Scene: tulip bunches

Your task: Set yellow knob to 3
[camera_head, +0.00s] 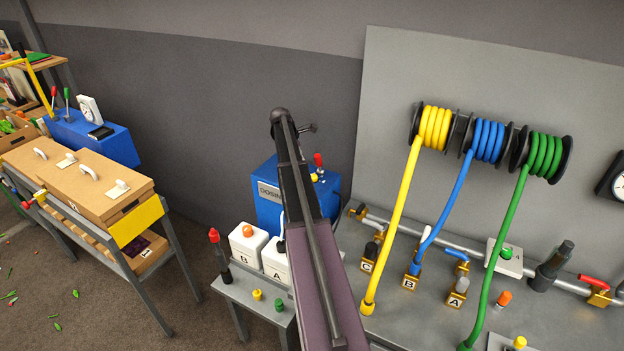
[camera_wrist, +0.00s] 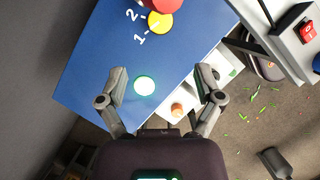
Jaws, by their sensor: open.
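The blue dosing box (camera_head: 268,213) stands against the wall behind my arm. It fills much of the wrist view (camera_wrist: 90,80). The yellow knob (camera_wrist: 160,24) is on its face near the top of the wrist view, with white marks 1 and 2 beside it. A red round part overlaps its upper edge, and no 3 shows. In the head view a small yellow part of the knob (camera_head: 313,178) shows just right of my arm. My gripper (camera_wrist: 162,76) is open and empty over the box, apart from the knob. In the head view my arm hides its jaws.
A pale round light (camera_wrist: 144,86) sits between the fingers in the wrist view. White blocks B (camera_head: 248,247) and A (camera_head: 273,262) and a red-topped tool (camera_head: 217,250) stand near the box. A hose panel (camera_head: 390,75) is to the right.

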